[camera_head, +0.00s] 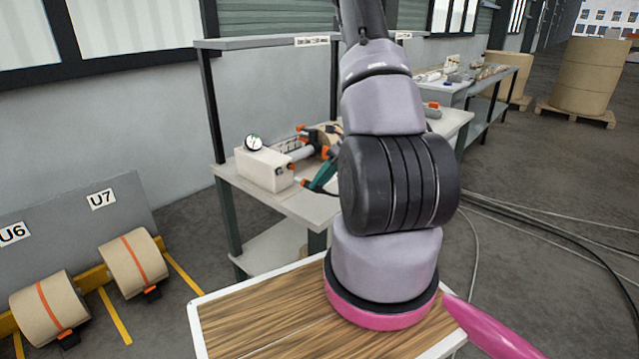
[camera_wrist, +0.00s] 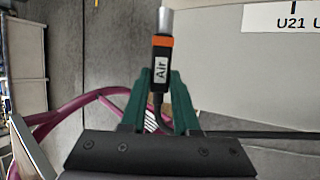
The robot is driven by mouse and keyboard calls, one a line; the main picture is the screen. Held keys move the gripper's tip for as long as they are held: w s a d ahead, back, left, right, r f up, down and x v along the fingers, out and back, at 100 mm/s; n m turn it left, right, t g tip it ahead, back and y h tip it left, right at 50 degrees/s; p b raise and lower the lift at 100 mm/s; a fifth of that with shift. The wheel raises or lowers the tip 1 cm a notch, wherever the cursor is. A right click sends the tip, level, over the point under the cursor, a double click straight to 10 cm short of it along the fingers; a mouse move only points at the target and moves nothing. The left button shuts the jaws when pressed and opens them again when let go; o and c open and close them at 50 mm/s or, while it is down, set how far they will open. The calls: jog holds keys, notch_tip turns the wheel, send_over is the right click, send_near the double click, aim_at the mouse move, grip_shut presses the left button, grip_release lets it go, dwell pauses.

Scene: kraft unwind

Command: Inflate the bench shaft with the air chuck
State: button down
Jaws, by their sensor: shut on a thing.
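In the wrist view, my gripper (camera_wrist: 160,88) has its two green fingers closed on the air chuck (camera_wrist: 160,68). The chuck is black with an orange band, a white "Air" label and a silver tip pointing up in the picture, away from my palm. In the head view, the bench (camera_head: 290,203) holds a white block (camera_head: 263,170) with a round gauge (camera_head: 253,142). A short grey shaft (camera_head: 301,153) comes out of the block's right side, towards orange and brown parts. My arm hides the bench's right part.
Two brown rolls with orange bands, one of them nearer the wall (camera_head: 134,262), lie by a panel marked U6 and U7. A panel marked U21 (camera_wrist: 270,60) is in the wrist view. Dark cables (camera_head: 540,225) run over the floor at right.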

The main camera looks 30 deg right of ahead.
jog(key=shift+w+a, duration=0.35)
jog(key=shift+w, duration=0.6)
jog(key=shift+w+a, duration=0.35)
jog(key=shift+w, duration=0.6)
jog(key=shift+w+a, duration=0.35)
jog(key=shift+w, duration=0.6)
jog(key=shift+w+a+r, duration=0.15)
jog(key=shift+w, duration=0.3)
dwell(4.7)
